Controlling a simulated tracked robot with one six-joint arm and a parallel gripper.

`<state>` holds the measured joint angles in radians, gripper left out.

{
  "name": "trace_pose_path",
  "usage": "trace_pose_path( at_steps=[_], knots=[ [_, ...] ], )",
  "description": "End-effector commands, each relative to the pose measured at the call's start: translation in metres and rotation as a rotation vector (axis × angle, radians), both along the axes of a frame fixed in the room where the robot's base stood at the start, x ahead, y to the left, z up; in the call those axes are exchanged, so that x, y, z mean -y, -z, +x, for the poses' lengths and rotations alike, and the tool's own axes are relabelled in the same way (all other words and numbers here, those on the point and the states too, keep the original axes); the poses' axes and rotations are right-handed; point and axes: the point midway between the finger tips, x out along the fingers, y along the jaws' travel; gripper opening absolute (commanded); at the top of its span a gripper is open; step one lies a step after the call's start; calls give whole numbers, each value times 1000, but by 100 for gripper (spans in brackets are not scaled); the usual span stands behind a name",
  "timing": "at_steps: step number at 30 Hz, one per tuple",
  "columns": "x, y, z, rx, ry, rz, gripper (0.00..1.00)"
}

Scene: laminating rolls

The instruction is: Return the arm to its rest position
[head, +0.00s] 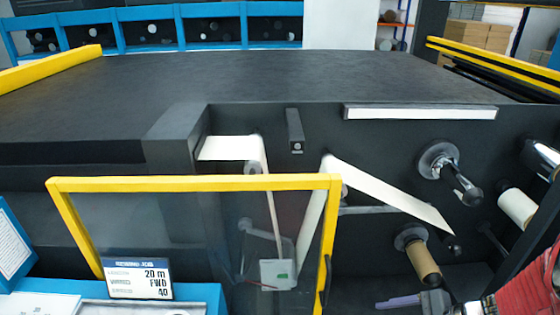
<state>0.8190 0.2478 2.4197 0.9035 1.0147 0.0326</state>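My arm enters at the lower right corner of the head view, with a red braided sleeve and a shiny metal joint. What looks like my gripper (402,301) is a small grey block with pale purple finger parts pointing left, at the bottom edge. It is partly cut off, and I cannot tell its opening or see anything held in it. It appears below a brown cardboard core (423,262) on a spindle; I cannot tell the distance between them.
The dark laminating machine (270,75) fills the view. A white web (385,192) runs over its rollers. A chuck with a handle (450,170) and a white roll (516,207) are at right. A yellow-framed clear guard (190,183) stands left of centre, behind a display (139,279).

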Motion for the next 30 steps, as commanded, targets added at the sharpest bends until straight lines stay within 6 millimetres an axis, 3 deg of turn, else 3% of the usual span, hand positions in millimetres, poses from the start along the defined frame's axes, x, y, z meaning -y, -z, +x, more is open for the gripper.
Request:
trace_pose_path(
  at_steps=[15, 30],
  knots=[
    [-21, -43, -36, 72, -541, -411, 72],
    [-26, -100, -45, 201, -939, -798, 72]
  ],
)
